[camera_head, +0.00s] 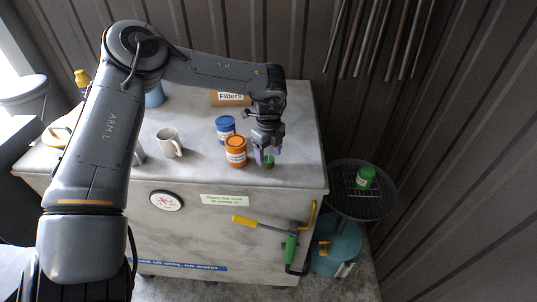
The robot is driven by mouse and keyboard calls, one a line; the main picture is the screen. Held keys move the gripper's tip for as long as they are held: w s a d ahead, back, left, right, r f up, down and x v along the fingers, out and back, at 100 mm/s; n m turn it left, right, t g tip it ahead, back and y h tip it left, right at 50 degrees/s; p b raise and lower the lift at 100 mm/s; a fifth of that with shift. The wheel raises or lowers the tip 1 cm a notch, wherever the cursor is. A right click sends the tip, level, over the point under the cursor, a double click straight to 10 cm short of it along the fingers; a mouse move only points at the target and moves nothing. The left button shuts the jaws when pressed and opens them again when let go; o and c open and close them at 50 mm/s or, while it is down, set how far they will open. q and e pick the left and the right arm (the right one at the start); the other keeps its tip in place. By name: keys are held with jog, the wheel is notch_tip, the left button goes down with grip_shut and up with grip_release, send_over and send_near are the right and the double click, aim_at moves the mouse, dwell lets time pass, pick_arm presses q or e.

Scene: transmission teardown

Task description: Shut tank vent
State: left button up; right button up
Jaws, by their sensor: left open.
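My left gripper (267,155) is open and points down over the front right of the grey bench. A teal tank (337,252) stands on the floor right of the bench, under a round dark pan (358,207). A small yellow part (324,243) shows on the tank's left side; I cannot tell whether it is the vent or how it is set. My left gripper is above and left of the tank. My right gripper is not in view.
Orange (236,156) and blue (225,127) cans stand close left of my left gripper, with a white mug (169,143) farther left. A green container (365,177) rests on the pan's grate. Yellow- and green-handled tools hang on the bench front. Rods hang on the wall.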

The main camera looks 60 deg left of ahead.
pick_arm(q)
jog(key=shift+f, duration=0.65)
jog(key=c, duration=1.1)
jog(key=shift+o, duration=0.2)
